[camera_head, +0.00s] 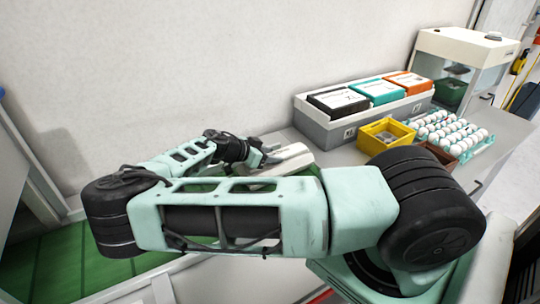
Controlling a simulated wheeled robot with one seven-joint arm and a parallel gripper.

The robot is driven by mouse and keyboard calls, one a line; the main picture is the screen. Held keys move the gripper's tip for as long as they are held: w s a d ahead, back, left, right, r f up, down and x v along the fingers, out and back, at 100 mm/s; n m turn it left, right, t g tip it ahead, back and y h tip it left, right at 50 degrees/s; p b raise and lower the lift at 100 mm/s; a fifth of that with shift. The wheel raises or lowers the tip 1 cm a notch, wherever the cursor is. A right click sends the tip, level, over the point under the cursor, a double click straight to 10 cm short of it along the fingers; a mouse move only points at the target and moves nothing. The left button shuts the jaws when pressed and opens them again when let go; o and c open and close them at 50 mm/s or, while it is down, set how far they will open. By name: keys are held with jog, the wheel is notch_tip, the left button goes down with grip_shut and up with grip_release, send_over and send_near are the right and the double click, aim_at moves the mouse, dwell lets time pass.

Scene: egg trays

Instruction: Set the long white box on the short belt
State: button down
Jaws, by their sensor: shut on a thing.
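My gripper (266,154) is near the middle of the view, at the left end of the grey counter. It is shut on the long white box (283,166), which sticks out to the right of the jaws. My arm covers part of the box, so I cannot tell whether it touches the counter. The green belt (62,258) lies at lower left, beside the wall, and it runs to the right behind my arm. No box shows on its visible part.
A grey rack (345,130) with black, teal and orange boxes stands by the wall. A yellow crate (384,136), a brown box (440,153) and a teal tray (478,148) of white eggs are to its right. A white machine (465,48) stands behind.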

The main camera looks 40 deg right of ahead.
jog(key=shift+f+b, duration=0.25)
jog(key=shift+b, duration=0.1)
dwell(0.3)
jog(key=c, duration=0.7)
grip_release()
jog(key=shift+o, duration=0.2)
jog(key=b+v, duration=0.4)
jog(key=v, duration=1.3)
jog(key=shift+a+b, duration=0.2)
jog(key=shift+b, duration=0.15)
jog(key=shift+s, duration=0.1)
